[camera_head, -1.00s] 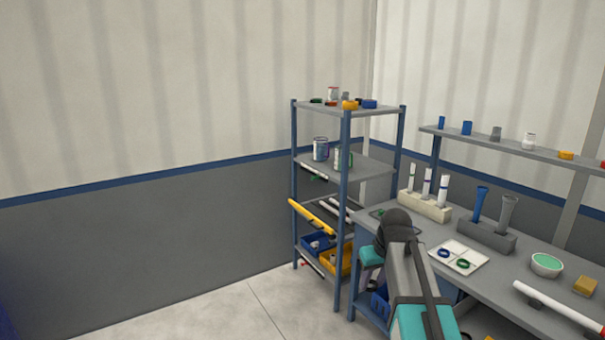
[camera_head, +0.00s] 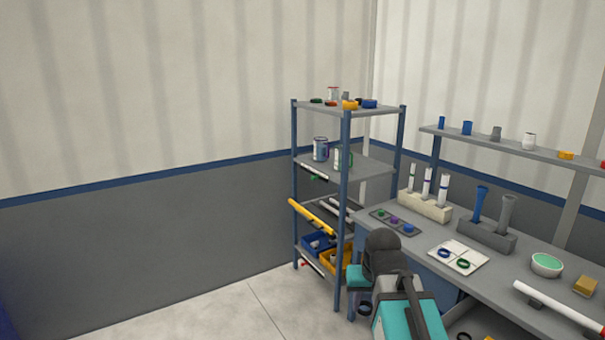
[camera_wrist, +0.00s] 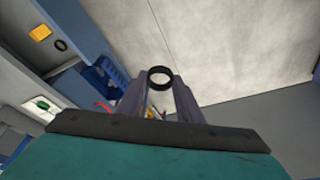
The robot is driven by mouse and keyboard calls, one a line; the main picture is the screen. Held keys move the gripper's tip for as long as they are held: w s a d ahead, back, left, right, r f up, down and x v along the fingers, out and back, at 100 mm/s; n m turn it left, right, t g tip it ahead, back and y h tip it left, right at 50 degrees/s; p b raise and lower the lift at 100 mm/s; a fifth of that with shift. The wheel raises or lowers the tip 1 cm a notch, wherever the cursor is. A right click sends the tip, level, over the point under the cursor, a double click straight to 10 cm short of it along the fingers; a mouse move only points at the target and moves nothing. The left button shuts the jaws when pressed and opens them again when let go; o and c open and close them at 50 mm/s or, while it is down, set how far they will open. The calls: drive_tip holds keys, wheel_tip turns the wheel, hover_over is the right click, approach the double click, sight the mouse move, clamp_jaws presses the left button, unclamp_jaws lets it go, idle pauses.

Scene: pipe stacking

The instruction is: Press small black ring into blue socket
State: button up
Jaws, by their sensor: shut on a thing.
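My gripper (camera_wrist: 158,92) is shut on a small black ring (camera_wrist: 160,77), which sits between its fingertips in the wrist view. In the head view the ring (camera_head: 364,308) shows low beside the bench, below my arm; my arm hides most of the fingers. A blue pipe with a flared open socket end (camera_head: 480,203) stands upright in a dark grey block on the bench, well above and right of the ring. The ring and the socket are far apart.
The grey bench (camera_head: 440,214) also holds a white card (camera_head: 458,256) with blue and green rings, a dark tray (camera_head: 381,214) with small coloured parts, a white-tube rack (camera_head: 425,207) and a green bowl (camera_head: 546,265). A loaded shelf unit (camera_head: 347,200) stands left. Open floor lies before it.

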drive_tip(key=shift+r, duration=0.1)
wheel_tip(320, 180, up, 6)
drive_tip(key=w, duration=0.1)
drive_tip(key=shift+w+r, duration=0.25)
drive_tip(key=shift+w, duration=0.05)
drive_tip(key=shift+w, duration=0.1)
idle(0.4)
